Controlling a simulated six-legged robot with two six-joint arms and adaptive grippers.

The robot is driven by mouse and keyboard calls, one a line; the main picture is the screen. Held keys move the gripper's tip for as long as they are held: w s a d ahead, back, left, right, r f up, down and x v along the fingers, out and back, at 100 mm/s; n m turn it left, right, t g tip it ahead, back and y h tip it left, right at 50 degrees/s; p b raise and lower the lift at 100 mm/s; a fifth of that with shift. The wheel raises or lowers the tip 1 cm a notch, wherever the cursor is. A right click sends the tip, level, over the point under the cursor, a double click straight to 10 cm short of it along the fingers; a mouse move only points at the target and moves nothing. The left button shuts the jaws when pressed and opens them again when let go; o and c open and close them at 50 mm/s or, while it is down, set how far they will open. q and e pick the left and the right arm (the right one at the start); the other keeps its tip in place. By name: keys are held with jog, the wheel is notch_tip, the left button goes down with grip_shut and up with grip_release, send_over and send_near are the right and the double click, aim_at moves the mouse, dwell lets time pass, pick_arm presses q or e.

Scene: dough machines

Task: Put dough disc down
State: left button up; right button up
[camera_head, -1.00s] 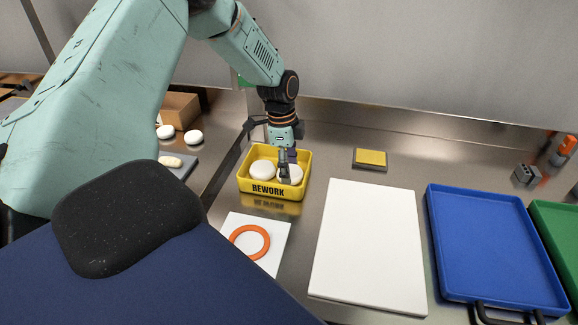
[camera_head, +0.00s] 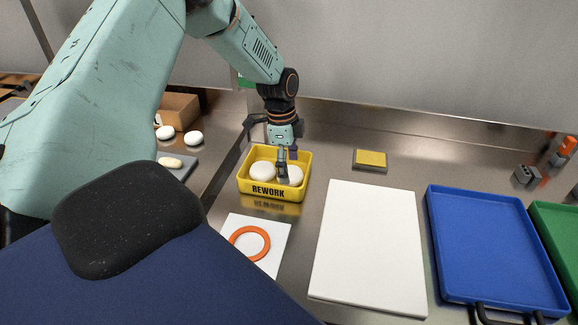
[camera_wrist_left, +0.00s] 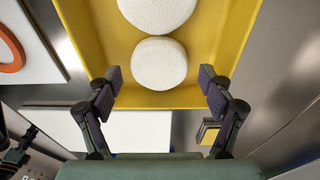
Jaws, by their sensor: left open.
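A yellow bin marked REWORK (camera_head: 270,191) stands on the steel counter and holds two pale round dough discs. One dough disc (camera_head: 262,171) lies on the left, and the other (camera_head: 294,176) lies on the right, partly hidden by my left gripper (camera_head: 283,176). In the left wrist view, my left gripper (camera_wrist_left: 161,82) is open, with its fingers apart on either side of the nearer disc (camera_wrist_left: 159,63). A gap shows between each finger and that disc. The other disc (camera_wrist_left: 156,12) is just beyond, its edge touching or nearly touching. My right gripper is not in view.
A white card with an orange ring (camera_head: 250,243) lies before the bin. To the right are a white board (camera_head: 369,247), a yellow pad (camera_head: 371,159), a blue tray (camera_head: 493,244) and a green tray (camera_head: 560,235). More dough pieces (camera_head: 193,138) lie at left.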

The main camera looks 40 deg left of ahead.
pick_arm(q)
notch_tip(320, 180, up, 11)
jog(key=a+p, duration=0.1)
jog(key=shift+s+r, duration=0.2)
jog(key=shift+s, duration=0.05)
jog(key=f, duration=0.4)
jog(key=f+b, duration=0.1)
jog(key=f, duration=0.3)
jog(key=d+f, duration=0.1)
jog(key=f, duration=0.3)
jog(key=shift+w+f, duration=0.15)
jog(key=shift+w, duration=0.1)
jog(key=shift+w+r, duration=0.15)
jog(key=shift+r, duration=0.5)
jog(key=shift+s+r, duration=0.2)
jog(key=shift+r, duration=0.05)
